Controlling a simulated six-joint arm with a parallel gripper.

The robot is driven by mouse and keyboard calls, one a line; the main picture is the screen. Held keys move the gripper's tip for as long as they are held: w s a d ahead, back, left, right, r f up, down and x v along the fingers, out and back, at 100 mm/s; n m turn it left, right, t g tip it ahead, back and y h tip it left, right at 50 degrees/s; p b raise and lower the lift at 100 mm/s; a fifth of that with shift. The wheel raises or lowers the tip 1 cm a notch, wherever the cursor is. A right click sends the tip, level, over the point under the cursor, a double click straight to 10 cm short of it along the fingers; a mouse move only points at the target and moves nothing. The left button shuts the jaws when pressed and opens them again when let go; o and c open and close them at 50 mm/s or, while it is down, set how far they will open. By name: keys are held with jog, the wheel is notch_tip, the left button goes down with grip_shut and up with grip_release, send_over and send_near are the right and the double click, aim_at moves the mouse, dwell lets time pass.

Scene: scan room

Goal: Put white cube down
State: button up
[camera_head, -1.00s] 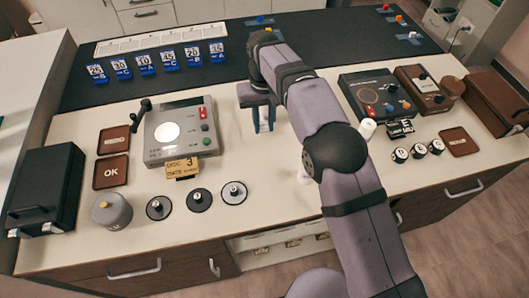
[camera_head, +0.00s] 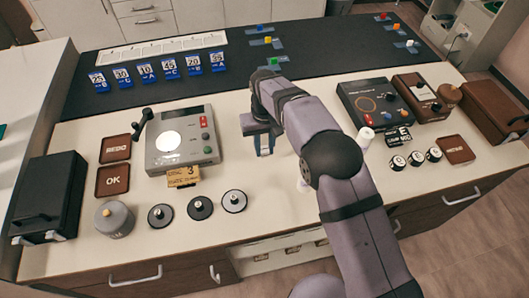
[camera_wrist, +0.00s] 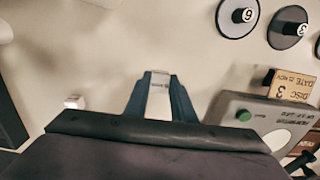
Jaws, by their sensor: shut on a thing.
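My gripper (camera_head: 265,150) points down over the pale counter, right of the grey disc device. In the wrist view its two blue-grey fingers (camera_wrist: 160,100) are shut on a pale thing, the white cube (camera_wrist: 159,98). Only part of the cube shows between the fingers, with a greyish mark on it. I cannot tell whether it touches the counter.
The grey device (camera_head: 182,140) stands left of my gripper, with several discs (camera_head: 200,208) in front. Dark control boxes (camera_head: 375,103) stand right. Coloured blocks sit on the dark rear strip (camera_head: 330,45).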

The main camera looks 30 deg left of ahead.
aim_at(265, 150)
jog(key=shift+f+p, duration=0.6)
jog(key=shift+f, duration=1.3)
jog(key=shift+f, duration=0.2)
jog(key=o, duration=1)
jog(key=shift+r, duration=0.2)
notch_tip(265, 150, up, 11)
jog(key=b, duration=0.3)
jog(key=shift+r, duration=0.55)
